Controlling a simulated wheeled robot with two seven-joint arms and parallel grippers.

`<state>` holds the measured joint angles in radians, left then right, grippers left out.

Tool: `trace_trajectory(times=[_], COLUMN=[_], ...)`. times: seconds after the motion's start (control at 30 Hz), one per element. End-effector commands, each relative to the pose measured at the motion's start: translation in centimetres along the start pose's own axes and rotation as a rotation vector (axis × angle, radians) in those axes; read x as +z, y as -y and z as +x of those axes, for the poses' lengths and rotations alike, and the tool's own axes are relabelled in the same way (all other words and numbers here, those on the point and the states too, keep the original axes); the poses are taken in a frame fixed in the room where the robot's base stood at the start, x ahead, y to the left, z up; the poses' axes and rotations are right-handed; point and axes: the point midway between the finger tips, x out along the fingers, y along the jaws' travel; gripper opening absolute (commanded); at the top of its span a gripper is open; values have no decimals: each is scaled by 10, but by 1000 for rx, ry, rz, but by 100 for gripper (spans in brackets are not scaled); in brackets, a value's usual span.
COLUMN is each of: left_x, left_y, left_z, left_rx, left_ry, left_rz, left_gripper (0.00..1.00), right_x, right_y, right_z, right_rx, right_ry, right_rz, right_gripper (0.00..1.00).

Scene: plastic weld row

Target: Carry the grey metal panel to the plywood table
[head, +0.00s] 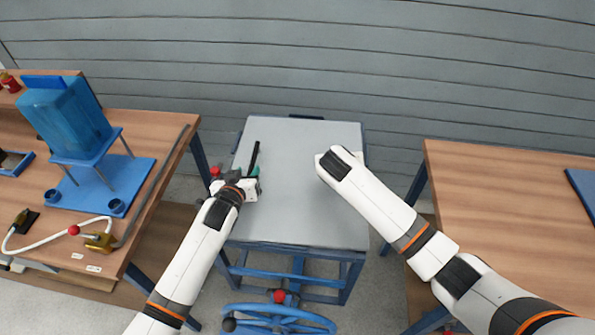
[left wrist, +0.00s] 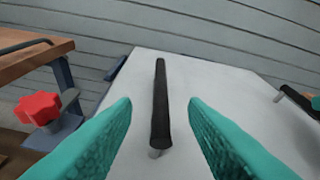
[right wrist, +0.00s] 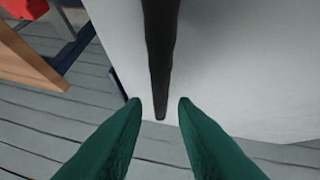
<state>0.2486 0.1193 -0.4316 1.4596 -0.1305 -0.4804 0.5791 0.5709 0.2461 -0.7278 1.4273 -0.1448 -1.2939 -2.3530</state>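The grey metal panel (head: 300,195) lies flat on a blue-framed stand between two wood-topped tables. It has a black bar handle (head: 254,156) at its left side. My left gripper (head: 254,180) is open at this handle; in the left wrist view the handle (left wrist: 160,95) stands between the spread fingers. My right gripper (right wrist: 160,103) is open, with the end of another black handle (right wrist: 161,60) between its fingertips. In the head view my right arm hides that gripper and handle. Wood tops show at left (head: 150,132) and right (head: 490,210); I cannot tell which is plywood.
The left table carries a blue tank (head: 68,120) on a stand, a hose and brass fittings. The right table's visible top is mostly clear, with a blue item (head: 583,190) at its right. A blue handwheel (head: 275,320) is in front of the stand. A grey slatted wall is behind.

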Motion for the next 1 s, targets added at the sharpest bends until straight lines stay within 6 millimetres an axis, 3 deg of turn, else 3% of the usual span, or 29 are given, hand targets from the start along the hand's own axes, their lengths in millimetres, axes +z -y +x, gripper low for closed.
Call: trace_trajectory(times=[0.1,0.3,0.77,0.9,1.0], left_x=[1,0,0,0,0], left_y=[0,0,0,0,0], left_z=[21,42,49,49,49], left_rx=[0,0,0,0,0], left_ry=[0,0,0,-1,-1], left_rz=[1,0,0,0,0], left_gripper=[40,40,40,17,0], right_x=[1,-1,0,0,0], right_y=[0,1,0,0,0], right_z=[20,41,49,49,49], right_rx=[1,0,-1,-1,-1], right_ry=[2,-1,-1,-1,-1], right_rz=[-1,0,0,0,0], right_gripper=[25,25,25,2,0])
